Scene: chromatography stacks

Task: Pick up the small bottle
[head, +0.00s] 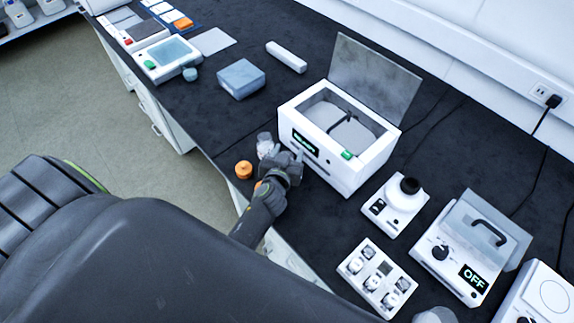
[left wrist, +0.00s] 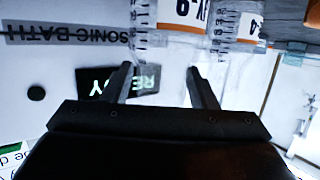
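A small clear glass bottle (head: 265,143) stands on the dark bench in front of the white sonic bath (head: 335,140). My left gripper (head: 283,160) is low over the bench, right beside the bottle and the bath's front. In the left wrist view, two clear graduated bottles show at the top edge, a larger one (left wrist: 185,15) labelled "Y-9" and one beside it (left wrist: 237,25) labelled "-4". The bottles' upper parts are cut off. My right gripper is not in view.
The bath's raised lid (head: 375,78) stands behind it. An orange cap-like object (head: 244,169) sits near the bench's front edge, left of my gripper. A grey-blue box (head: 241,79) is further left. A white vial rack (head: 377,279) and a mixer (head: 396,203) stand right.

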